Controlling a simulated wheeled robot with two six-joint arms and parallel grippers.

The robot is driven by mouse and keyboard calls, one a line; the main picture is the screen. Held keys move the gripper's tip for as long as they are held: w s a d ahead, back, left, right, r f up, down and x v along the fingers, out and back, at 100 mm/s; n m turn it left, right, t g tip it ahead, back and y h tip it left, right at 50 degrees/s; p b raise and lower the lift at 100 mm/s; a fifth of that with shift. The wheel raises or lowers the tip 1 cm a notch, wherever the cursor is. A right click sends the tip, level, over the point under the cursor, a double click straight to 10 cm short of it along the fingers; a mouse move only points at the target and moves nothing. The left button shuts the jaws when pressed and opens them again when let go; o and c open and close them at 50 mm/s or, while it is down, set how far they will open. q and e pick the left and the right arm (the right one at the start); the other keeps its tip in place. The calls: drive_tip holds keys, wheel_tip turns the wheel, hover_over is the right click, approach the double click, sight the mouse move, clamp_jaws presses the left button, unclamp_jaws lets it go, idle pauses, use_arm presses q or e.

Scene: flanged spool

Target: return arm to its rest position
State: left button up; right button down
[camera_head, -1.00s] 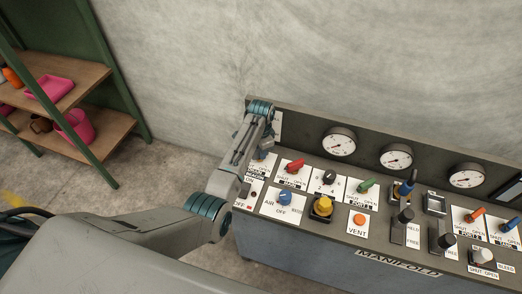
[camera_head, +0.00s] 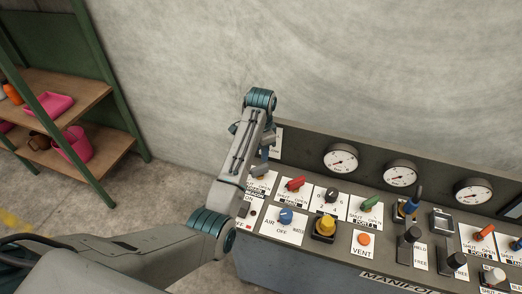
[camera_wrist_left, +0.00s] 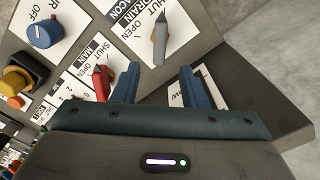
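My left arm comes in from the lower left in the head view. Its grey forearm rises to a teal joint, and the left gripper (camera_head: 264,156) hangs at the panel's left end, mostly hidden by the arm. In the left wrist view its two blue fingers (camera_wrist_left: 157,82) are apart with nothing between them. A grey lever (camera_wrist_left: 160,38) and a red lever (camera_wrist_left: 102,82) on the control panel (camera_head: 335,254) show beyond the fingers. They look clear of both, though the exact distance is hard to tell. My right gripper is not in view.
The panel carries a blue knob (camera_head: 286,216), a yellow knob (camera_head: 325,225), an orange vent button (camera_head: 364,239), several levers and round gauges (camera_head: 341,159). A wall stands behind. A green-framed shelf (camera_head: 92,160) stands at the left, with open floor (camera_head: 165,190) between.

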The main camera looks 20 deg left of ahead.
use_arm(q)
drive_tip(key=shift+r, duration=0.6)
drive_tip(key=shift+s+f, duration=0.1)
